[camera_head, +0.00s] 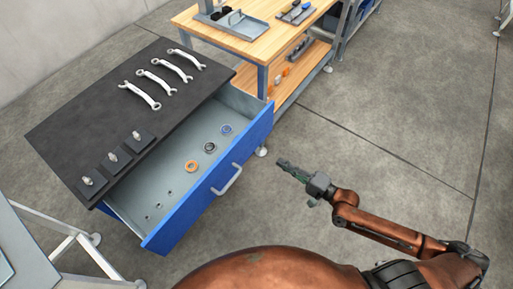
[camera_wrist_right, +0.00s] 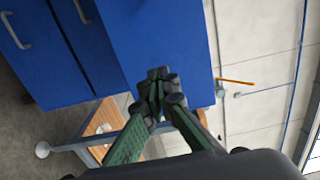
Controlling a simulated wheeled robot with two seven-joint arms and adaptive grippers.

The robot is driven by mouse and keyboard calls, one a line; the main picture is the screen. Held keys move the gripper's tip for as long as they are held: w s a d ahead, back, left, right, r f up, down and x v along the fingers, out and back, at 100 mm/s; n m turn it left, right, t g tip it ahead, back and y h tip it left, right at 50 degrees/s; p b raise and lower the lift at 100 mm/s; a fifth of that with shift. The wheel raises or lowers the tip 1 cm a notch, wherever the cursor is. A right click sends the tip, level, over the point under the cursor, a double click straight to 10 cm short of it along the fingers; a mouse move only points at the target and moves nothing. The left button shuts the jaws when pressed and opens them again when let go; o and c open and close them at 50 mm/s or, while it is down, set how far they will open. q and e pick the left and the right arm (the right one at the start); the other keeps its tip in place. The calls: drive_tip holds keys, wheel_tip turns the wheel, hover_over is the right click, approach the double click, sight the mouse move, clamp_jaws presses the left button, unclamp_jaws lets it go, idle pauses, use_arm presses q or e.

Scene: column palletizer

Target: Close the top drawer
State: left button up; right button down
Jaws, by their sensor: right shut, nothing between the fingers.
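The top drawer (camera_head: 218,183) of the blue cabinet is pulled out, and its blue front with a grey handle (camera_head: 227,179) faces my right arm. Several rings and small parts lie inside it. My right gripper (camera_head: 282,162) is shut and empty, to the right of the drawer front and apart from it in the head view. In the right wrist view the shut fingertips (camera_wrist_right: 157,75) appear in front of a large blue panel (camera_wrist_right: 165,35). Another blue front with a grey handle (camera_wrist_right: 16,30) is at the left there. My left gripper is not in view.
The dark cabinet top (camera_head: 95,115) carries several wrenches and small dark blocks with metal pieces. A wooden workbench (camera_head: 250,45) with a tray stands behind the cabinet. A grey-framed table (camera_head: 35,260) is at the lower left. The floor (camera_head: 400,130) right of the drawer is clear.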

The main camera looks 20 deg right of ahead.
sight(250, 144)
drive_tip(key=p+x, duration=0.1)
drive_tip(key=x, duration=0.9)
drive_tip(key=shift+w+a, duration=0.2)
drive_tip(key=shift+w, duration=0.15)
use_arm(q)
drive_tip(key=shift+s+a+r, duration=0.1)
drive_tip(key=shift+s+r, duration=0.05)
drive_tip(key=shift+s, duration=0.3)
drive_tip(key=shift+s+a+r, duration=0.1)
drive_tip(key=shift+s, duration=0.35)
use_arm(e)
drive_tip(key=shift+w+a, duration=0.35)
drive_tip(key=shift+w, duration=0.15)
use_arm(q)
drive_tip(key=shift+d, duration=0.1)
